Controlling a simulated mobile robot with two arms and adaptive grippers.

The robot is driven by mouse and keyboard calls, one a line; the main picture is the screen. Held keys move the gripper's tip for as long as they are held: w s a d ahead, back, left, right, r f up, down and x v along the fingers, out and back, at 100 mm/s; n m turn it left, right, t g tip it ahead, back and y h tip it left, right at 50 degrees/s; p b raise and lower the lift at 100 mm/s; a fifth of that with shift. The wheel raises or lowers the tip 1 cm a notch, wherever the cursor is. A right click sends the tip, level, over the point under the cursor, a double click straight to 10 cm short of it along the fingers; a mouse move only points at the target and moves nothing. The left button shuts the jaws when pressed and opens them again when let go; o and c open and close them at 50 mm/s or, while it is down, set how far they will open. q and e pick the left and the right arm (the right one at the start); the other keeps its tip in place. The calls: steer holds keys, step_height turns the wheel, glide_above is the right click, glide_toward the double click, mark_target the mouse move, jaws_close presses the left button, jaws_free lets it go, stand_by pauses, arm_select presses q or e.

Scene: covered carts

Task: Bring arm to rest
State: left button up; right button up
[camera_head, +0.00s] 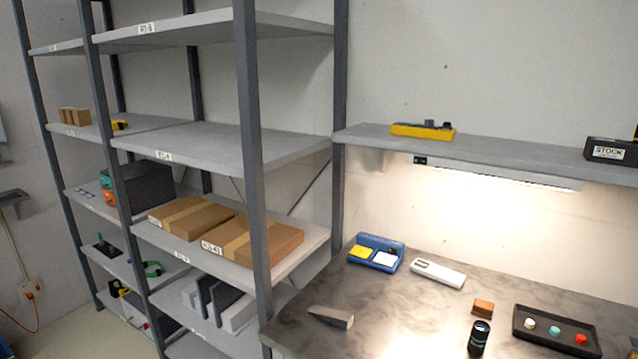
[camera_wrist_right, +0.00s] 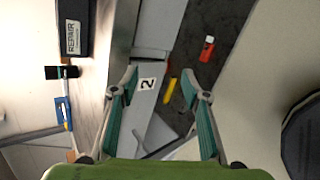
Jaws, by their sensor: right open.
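My right gripper (camera_wrist_right: 168,88) shows in the right wrist view. Its two fingers with teal pads are spread apart and nothing is held between them. A pale surface with a label reading 2 (camera_wrist_right: 147,84) shows behind the gap between the fingers. Neither gripper shows in the head view, and my left gripper is in no view.
A grey worktop (camera_head: 395,315) holds a blue case (camera_head: 376,252), a white device (camera_head: 438,272), a dark cylinder (camera_head: 479,337) and a black button tray (camera_head: 535,341). Shelving with boxes (camera_head: 255,240) stands left. A dark REPAIR bin (camera_wrist_right: 73,28) and red item (camera_wrist_right: 207,48) show by the wrist.

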steer(key=s+a+f+m+g+y, duration=0.35)
steer(key=s+a+m+y, duration=0.4)
steer(key=a+m, duration=0.4)
step_height(320, 180, down, 27)
steer(key=s+g, duration=0.2)
steer(key=s+d+f+g, duration=0.1)
steer(key=s+d+f, duration=0.2)
steer(key=s+f, duration=1.2)
steer(key=shift+s+f+h, duration=0.2)
steer(key=shift+s+h, duration=0.25)
steer(key=shift+s, duration=0.6)
